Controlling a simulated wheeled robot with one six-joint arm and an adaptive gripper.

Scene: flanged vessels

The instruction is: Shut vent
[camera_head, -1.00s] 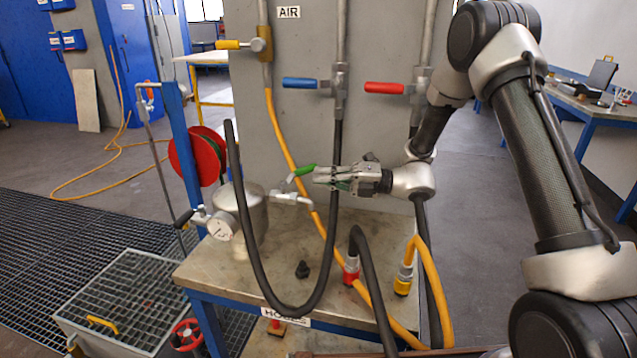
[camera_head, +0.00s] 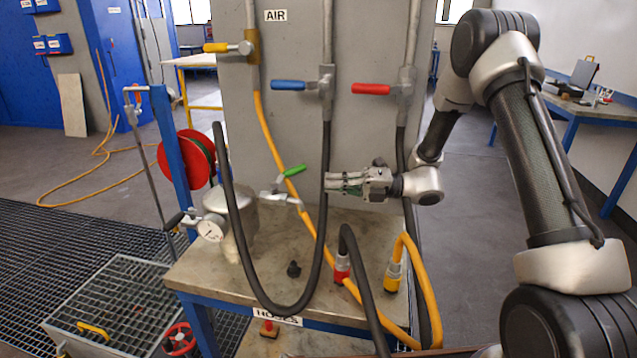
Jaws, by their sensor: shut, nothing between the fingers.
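A silver vessel (camera_head: 238,222) stands on the left part of the bench, with a round pressure gauge (camera_head: 210,229) on its left side. A vent valve with a green lever handle (camera_head: 293,171) sits on the pipe at the vessel's right. The green handle slants up to the right from its pivot. My gripper (camera_head: 330,186) is shut and empty, pointing left. In the picture it is right of the green handle, with a visible gap, and overlaps the hanging black hose.
A grey panel holds yellow (camera_head: 216,48), blue (camera_head: 289,85) and red (camera_head: 371,89) valve handles. Red (camera_head: 342,265) and yellow (camera_head: 392,277) hose couplings stand on the bench's right part.

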